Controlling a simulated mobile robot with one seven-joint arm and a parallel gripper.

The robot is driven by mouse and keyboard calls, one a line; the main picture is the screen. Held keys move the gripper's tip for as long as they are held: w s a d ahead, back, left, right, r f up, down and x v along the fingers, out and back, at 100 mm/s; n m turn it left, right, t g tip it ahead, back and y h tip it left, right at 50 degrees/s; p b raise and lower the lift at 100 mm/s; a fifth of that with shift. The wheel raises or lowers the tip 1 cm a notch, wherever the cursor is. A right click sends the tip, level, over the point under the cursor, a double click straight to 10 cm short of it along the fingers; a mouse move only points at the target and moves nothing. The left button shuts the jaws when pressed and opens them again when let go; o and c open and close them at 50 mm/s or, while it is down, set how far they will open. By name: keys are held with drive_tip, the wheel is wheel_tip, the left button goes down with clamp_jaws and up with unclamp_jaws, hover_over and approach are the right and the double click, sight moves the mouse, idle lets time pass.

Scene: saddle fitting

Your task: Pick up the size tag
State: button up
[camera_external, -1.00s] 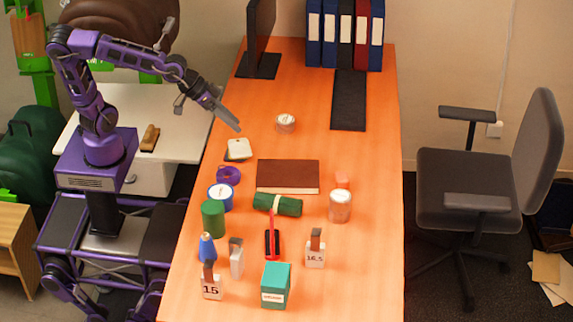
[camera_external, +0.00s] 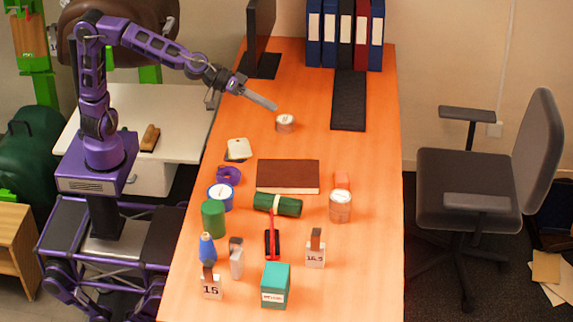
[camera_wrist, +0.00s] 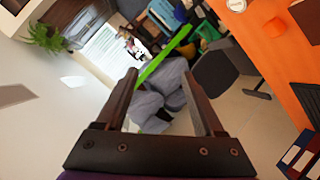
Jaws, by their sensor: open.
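A white size tag marked 15 (camera_external: 211,289) with a dark brown top stands at the front left of the orange desk. A second white tag marked 16.5 (camera_external: 315,258), with a brown top, stands further right. A similar pale block with a brown top (camera_external: 237,262) stands near the first tag; no number is legible on it. My gripper (camera_external: 273,106) is above the far half of the desk, by a small round tin (camera_external: 285,123), well away from the tags. In the wrist view my gripper (camera_wrist: 160,74) is open with nothing held between its fingers, and no tag shows there.
A teal box (camera_external: 275,286), a red-and-black tool (camera_external: 272,243), a blue cone-shaped item (camera_external: 207,248) and a green cylinder (camera_external: 213,219) stand near the tags. A brown book (camera_external: 288,175) lies mid-desk. The desk's front right is clear.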

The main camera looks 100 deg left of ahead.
drive_tip(key=d, duration=0.2)
drive_tip(key=m+p, duration=0.4)
drive_tip(key=m, duration=0.4)
approach(237, 244)
drive_tip(key=shift+t, duration=0.3)
drive_tip(key=x, duration=0.7)
drive_tip(key=shift+a+f+b, duration=0.2)
drive_tip(key=shift+f+b, duration=0.15)
drive_tip(key=shift+f, duration=0.1)
drive_tip(key=x, duration=0.5)
drive_tip(key=shift+d+f, duration=0.1)
drive_tip(key=shift+f, duration=0.05)
drive_tip(key=shift+c, duration=0.2)
drive_tip(key=shift+s, duration=0.1)
clamp_jaws()
